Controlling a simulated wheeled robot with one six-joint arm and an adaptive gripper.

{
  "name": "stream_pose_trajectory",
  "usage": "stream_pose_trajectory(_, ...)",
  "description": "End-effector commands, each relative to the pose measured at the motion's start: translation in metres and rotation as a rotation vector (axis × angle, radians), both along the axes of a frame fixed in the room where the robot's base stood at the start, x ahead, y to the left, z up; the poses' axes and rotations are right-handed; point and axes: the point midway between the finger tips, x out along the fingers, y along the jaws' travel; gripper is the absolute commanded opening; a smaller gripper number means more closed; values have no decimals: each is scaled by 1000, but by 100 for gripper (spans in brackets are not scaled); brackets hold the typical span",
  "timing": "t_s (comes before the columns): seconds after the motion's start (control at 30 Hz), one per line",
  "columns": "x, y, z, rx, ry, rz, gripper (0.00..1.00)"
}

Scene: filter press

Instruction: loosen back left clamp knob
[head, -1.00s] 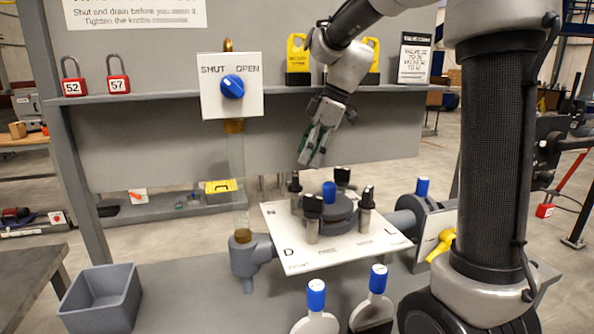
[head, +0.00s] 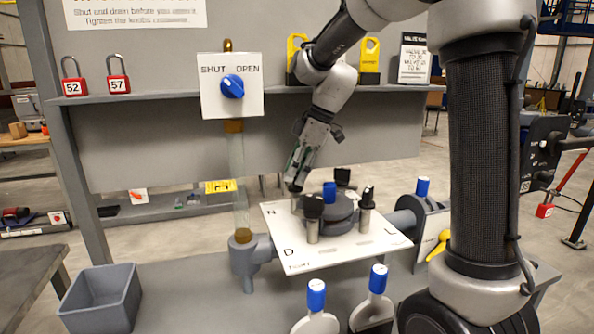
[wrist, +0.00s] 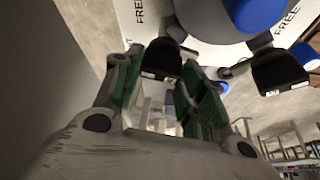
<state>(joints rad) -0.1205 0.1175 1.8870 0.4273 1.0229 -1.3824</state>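The back left clamp knob (wrist: 162,57) is black with a small white label. It shows between my gripper's green-padded fingers in the wrist view. My gripper in the wrist view (wrist: 167,72) is open, with a finger on each side of the knob and gaps still visible. The other clamp knobs stand at front left (head: 312,206), front right (head: 367,196) and back right (head: 342,176).
A round grey lid with a blue handle (head: 329,190) sits amid the clamps. A clear tube (head: 237,175) rises left of the plate, below a blue valve knob (head: 232,87). A grey bin (head: 100,298) and blue-topped handles (head: 316,293) stand in front.

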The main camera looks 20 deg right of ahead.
Motion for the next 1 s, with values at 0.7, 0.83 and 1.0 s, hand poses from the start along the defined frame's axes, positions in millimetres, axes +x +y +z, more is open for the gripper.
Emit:
stream_pose_trajectory(0.7,-2,1,0,0,-1,-282,17)
stream_pose_trajectory(0.83,-2,1,1,0,-2,-367,17)
stream_pose_trajectory(1.0,-2,1,0,-1,-1,-454,17)
